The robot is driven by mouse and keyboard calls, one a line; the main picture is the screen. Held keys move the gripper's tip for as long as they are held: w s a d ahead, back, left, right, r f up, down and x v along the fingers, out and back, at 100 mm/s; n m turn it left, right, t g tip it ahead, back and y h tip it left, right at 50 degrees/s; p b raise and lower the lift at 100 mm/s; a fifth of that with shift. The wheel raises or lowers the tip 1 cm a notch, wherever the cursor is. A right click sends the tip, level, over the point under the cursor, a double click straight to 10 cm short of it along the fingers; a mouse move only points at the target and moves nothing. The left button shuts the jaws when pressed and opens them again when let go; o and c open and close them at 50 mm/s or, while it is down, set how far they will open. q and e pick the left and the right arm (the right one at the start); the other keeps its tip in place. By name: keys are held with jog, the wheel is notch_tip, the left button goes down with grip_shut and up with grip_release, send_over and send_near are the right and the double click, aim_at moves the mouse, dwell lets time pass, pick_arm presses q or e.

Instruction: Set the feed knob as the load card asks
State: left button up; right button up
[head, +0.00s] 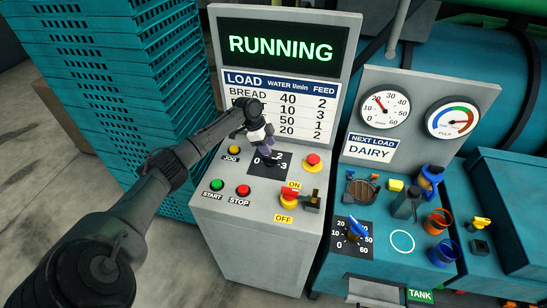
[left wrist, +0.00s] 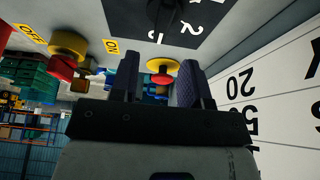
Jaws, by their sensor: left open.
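The load card (head: 238,78) is on the upright panel, with columns LOAD, WATER l/min and FEED. BREAD reads 40 and 2; the lower rows read 10 and 3, 50 and 1, 20 and 2, their names hidden by my arm. The NEXT LOAD sign (head: 371,149) reads DAIRY. My left gripper (head: 265,147) is open over the black feed dial (head: 262,172), hiding much of it and the knob. The left wrist view shows the open fingers (left wrist: 158,72), the dial plate (left wrist: 205,18) and part of the card (left wrist: 262,90). The knob setting is unclear.
The screen (head: 281,48) reads RUNNING. Green START (head: 216,185), red STOP (head: 243,190) and yellow JOG (head: 234,150) buttons, a red mushroom button (head: 312,160) and a red-yellow ON/OFF switch (head: 289,197) surround the dial. Teal crates (head: 125,80) stand left.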

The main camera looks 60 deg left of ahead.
aim_at(274, 158)
pick_arm(q)
jog(key=shift+x, duration=3.1)
jog(key=shift+c, duration=0.2)
grip_shut()
